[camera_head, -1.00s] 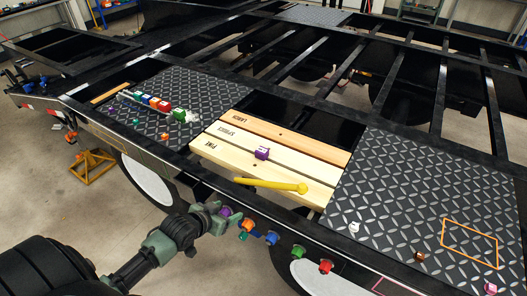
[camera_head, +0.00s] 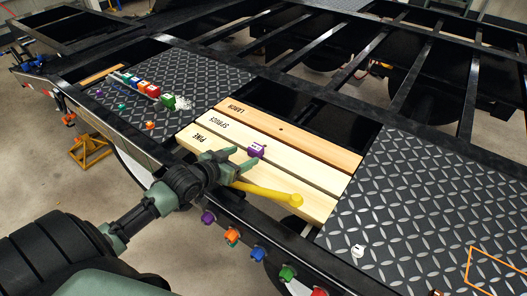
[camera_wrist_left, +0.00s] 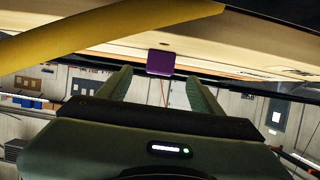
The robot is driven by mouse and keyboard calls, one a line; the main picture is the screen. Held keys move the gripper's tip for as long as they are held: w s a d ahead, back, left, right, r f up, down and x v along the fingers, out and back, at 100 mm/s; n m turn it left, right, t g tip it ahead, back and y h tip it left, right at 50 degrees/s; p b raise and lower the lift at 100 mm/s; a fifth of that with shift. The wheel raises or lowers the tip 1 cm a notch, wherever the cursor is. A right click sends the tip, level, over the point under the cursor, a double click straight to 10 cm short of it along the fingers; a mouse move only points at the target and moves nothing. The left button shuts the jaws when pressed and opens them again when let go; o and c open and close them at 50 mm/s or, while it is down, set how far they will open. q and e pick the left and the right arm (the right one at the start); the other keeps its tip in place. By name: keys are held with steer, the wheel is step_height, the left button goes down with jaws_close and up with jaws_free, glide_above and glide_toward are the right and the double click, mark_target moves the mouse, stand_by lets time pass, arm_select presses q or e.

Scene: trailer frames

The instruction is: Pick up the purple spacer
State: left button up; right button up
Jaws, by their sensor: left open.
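A small purple spacer (camera_head: 256,150) with a white mark sits on the pale wooden planks (camera_head: 285,160). In the left wrist view, the purple spacer (camera_wrist_left: 160,63) shows ahead, in line with the gap between the fingers. My left gripper (camera_head: 230,162) is open and empty over the front planks, just left of the spacer and apart from it. Its two green fingers (camera_wrist_left: 160,88) also show in the wrist view. My right gripper is in neither view.
A yellow bar-shaped tool (camera_head: 270,192) lies on the front plank, close beside my left gripper. Coloured blocks (camera_head: 150,90) stand on the left tread plate. A white piece (camera_head: 357,251) sits on the right plate (camera_head: 430,200). Coloured knobs line the front rail.

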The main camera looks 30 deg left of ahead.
mark_target(253, 150)
arm_select(q)
steer(key=shift+x, duration=1.1)
steer(key=shift+w+r+p, duration=0.1)
steer(key=shift+w+p, duration=0.35)
steer(key=shift+w, duration=0.2)
steer(key=x, duration=0.3)
steer(key=shift+w+d+p, duration=0.1)
steer(key=shift+w+p, duration=0.2)
steer(key=shift+w, duration=0.05)
steer(key=shift+w+f, duration=0.3)
steer(key=shift+f, duration=0.1)
steer(key=shift+s, duration=0.1)
jaws_close()
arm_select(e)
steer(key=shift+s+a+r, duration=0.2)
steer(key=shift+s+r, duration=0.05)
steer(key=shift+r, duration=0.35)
